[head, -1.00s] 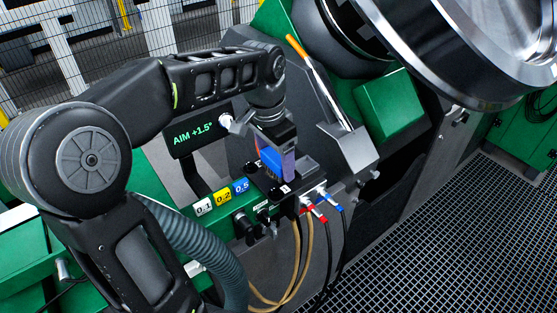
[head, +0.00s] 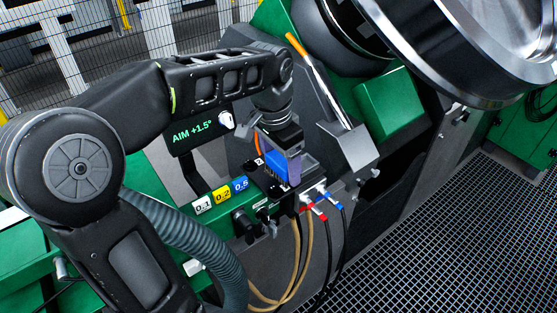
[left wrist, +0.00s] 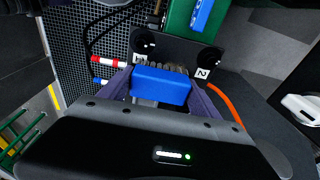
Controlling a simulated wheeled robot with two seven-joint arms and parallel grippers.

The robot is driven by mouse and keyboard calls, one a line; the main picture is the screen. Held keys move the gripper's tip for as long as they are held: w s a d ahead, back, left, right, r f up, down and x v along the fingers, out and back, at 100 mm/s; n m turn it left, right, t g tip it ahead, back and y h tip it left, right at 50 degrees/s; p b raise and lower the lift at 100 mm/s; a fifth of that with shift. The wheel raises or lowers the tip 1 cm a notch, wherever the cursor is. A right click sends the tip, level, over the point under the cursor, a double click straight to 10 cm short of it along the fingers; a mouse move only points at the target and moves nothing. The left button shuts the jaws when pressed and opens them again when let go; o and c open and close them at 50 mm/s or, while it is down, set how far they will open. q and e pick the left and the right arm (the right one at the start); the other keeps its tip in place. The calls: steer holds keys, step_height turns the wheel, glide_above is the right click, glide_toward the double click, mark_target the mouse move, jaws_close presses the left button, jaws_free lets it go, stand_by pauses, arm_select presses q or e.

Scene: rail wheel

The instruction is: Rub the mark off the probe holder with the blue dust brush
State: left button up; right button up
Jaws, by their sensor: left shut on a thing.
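My left gripper (head: 281,168) is shut on the blue dust brush (head: 271,160), low over the dark probe holder (head: 272,181) with its labels 1 and 2. In the left wrist view the brush (left wrist: 160,84) is a blue block between the fingers. Its dark bristles point at the probe holder (left wrist: 174,49), between the two round black sockets. I cannot tell whether the bristles touch the surface. The mark is not visible; the brush and gripper hide part of the holder. My right gripper is not in view.
Number tags (head: 222,195) line the green rail. Red and blue plugs with cables (head: 322,205) stick out at the holder's right. An orange-handled tool (head: 318,75) stands in a grey pocket behind. A large metal wheel (head: 460,50) fills the upper right.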

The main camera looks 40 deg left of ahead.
mark_target(282, 159)
arm_select(q)
step_height(282, 159, up, 3)
steer(key=shift+f+p, duration=0.15)
steer(key=shift+p, duration=0.85)
steer(key=shift+r+b, duration=0.25)
steer(key=shift+b, duration=0.05)
steer(key=shift+r, duration=1.45)
steer(key=shift+r, duration=1.5)
steer(key=shift+f, duration=0.15)
